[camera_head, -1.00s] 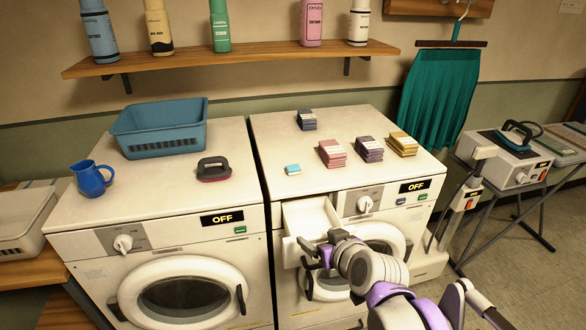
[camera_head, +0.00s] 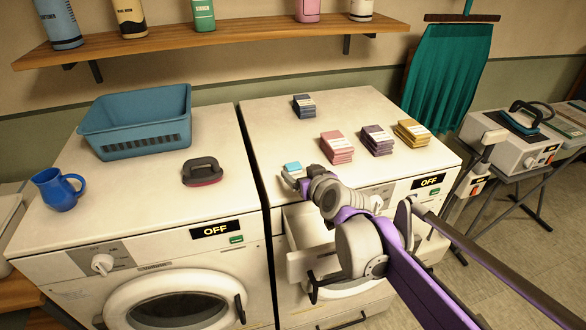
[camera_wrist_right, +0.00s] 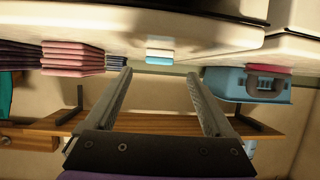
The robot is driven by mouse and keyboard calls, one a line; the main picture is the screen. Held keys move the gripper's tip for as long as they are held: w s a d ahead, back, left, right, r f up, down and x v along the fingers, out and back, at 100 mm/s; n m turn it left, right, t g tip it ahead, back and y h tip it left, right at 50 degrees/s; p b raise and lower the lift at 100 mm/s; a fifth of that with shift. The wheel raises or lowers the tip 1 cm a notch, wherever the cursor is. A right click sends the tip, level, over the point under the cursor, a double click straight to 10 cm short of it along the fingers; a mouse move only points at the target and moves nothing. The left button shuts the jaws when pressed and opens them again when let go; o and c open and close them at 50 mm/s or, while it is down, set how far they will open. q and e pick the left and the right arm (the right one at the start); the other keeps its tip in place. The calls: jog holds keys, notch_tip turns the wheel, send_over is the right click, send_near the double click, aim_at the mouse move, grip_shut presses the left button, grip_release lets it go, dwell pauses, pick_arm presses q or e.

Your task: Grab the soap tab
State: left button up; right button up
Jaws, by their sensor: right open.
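The soap tab is a small pale-blue and white block (camera_head: 292,168) near the front left edge of the right washer's top (camera_head: 262,136). In the right wrist view, which is upside down, the tab (camera_wrist_right: 160,58) lies beyond the fingertips, centred between them. My right gripper (camera_head: 293,183) is just in front of the tab at the washer's front edge. The wrist view shows its two fingers (camera_wrist_right: 159,76) spread wide with nothing between them. Parts of the fingers are hidden behind the wrist in the head view. My left gripper is not in view.
An open drawer (camera_head: 297,266) sticks out below my right arm. The left washer bears a brush (camera_head: 203,172), blue basket (camera_head: 135,125) and mug (camera_head: 58,190).

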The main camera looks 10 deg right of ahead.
aim_at(294, 166)
jog(key=shift+x, duration=2.7)
grip_shut()
